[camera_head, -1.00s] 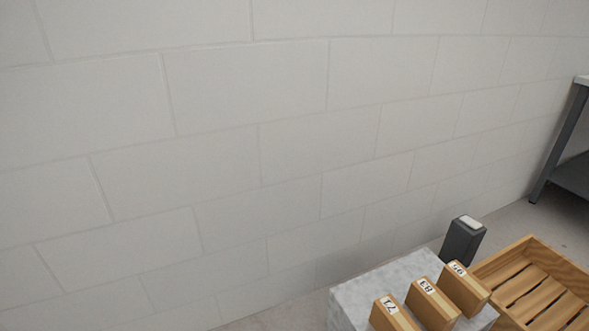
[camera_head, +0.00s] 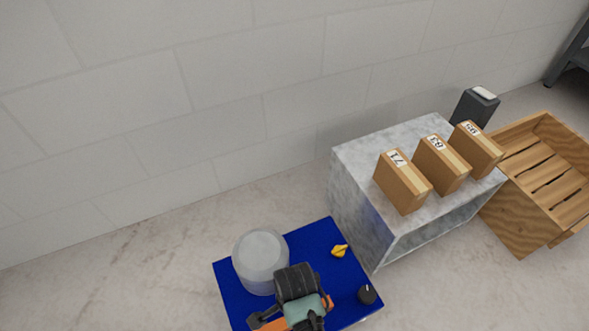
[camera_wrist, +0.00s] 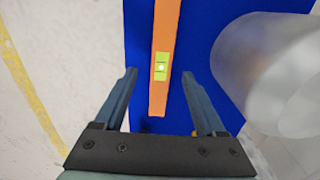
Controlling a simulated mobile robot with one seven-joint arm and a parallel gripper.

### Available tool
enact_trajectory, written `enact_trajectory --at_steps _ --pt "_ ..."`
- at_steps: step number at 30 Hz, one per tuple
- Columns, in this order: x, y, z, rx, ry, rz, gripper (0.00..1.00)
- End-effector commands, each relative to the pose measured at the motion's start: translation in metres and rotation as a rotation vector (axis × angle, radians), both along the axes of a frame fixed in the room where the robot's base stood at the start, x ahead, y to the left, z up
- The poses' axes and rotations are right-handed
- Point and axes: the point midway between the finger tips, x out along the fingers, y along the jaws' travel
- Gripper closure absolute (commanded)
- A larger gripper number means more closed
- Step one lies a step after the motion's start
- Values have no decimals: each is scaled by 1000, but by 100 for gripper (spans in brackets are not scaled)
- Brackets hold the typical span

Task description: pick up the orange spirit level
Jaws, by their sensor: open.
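The orange spirit level (camera_wrist: 159,95) lies on a blue surface (camera_wrist: 203,22) in the wrist view, with a yellow-green vial near its end. My gripper (camera_wrist: 160,85) is open, with one finger on each side of the level's near end, and nothing is held. I cannot tell how far above the level the fingers are. In the head view, orange parts of the level (camera_head: 270,324) show beside my gripper (camera_head: 290,322), which hides most of it.
A translucent grey cylinder (camera_head: 261,258) stands on the blue surface close to my gripper. A small yellow object (camera_head: 340,251) and a black knob-like object (camera_head: 367,294) are to the right. A marble stand (camera_head: 355,190) holds cardboard boxes (camera_head: 402,182) beside a wooden crate (camera_head: 510,215).

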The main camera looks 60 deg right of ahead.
Motion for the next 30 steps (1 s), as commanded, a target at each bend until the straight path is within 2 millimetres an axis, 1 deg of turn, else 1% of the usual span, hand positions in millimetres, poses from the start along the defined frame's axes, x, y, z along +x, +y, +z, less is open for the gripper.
enact_trajectory --at_steps 1,5,8,18,21,27,29,30 --pt "0 0 -6 -1 -1 0 28" --pt "1 0 -9 -1 -2 1 28" --pt "1 0 -17 -1 -2 1 28" --pt "1 0 -56 -1 -1 1 28" --pt "2 0 -59 -1 -2 1 28" --pt "1 0 -57 -1 -2 2 28" --pt "1 0 -57 -1 -2 2 36" --pt "1 0 -57 -1 -2 2 44"
